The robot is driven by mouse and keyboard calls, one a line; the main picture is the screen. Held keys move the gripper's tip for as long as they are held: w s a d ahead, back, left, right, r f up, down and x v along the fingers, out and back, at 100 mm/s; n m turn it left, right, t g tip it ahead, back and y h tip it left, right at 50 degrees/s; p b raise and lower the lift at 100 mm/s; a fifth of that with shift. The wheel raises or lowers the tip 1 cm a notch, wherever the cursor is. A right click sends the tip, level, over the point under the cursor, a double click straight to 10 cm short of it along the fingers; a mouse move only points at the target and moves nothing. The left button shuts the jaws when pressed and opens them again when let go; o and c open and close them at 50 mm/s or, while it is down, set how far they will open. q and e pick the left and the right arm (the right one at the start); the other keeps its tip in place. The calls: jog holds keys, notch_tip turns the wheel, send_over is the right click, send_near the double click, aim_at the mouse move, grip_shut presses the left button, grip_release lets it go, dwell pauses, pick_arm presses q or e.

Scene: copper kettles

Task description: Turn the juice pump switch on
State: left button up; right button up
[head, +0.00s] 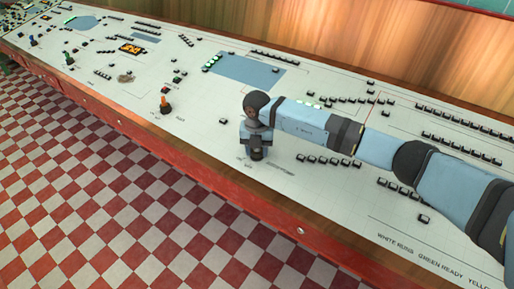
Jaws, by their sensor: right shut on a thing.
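My right arm reaches in from the right over the white control panel (330,180). My right gripper (257,155) points down onto the panel near its front edge. It is shut on a switch there, which the gripper and wrist almost wholly hide. I cannot see which way this switch is tilted. Small print lies on the panel around it, too small to read, so I cannot confirm that it is the juice pump switch. My left gripper is not in view.
An orange lever (164,104) stands on the panel to the left. Rows of small dark buttons (328,161) lie right of the gripper, and a blue-grey rectangle (245,70) lies behind it. A red and wood front edge (290,232) borders the checkered floor (120,190).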

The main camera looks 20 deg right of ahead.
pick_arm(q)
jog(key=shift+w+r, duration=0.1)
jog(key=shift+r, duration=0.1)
pick_arm(e)
jog(key=shift+r, duration=0.1)
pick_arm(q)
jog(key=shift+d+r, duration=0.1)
pick_arm(e)
jog(key=o, duration=0.7)
jog(key=shift+c, duration=0.2)
notch_tip(320, 180, up, 14)
